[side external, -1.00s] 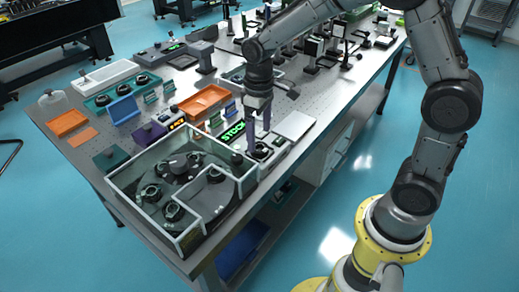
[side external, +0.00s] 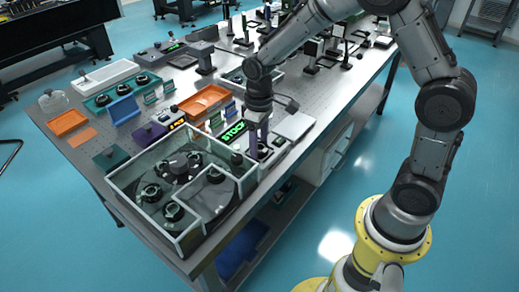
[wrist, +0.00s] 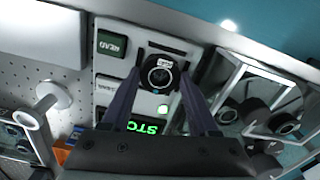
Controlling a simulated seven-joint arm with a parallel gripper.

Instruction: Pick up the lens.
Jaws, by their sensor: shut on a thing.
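The lens (wrist: 159,76) is a round glass in a dark mount with a small white label. In the wrist view it sits between the two fingertips of my gripper (wrist: 160,80), at one end of a pale panel. My gripper is shut on it. In the side view my gripper (side external: 258,150) points down at the front edge of the table, beside the green STOCK sign (side external: 233,132). The lens is small and mostly hidden there. I cannot tell whether it is clear of the panel.
A clear-walled enclosure (side external: 150,222) with several dark round mounts stands close at the left. A pale flat plate (side external: 295,125) lies to the right. A READ button (wrist: 112,43) is on the panel. Orange trays (side external: 208,101) and other items lie farther back.

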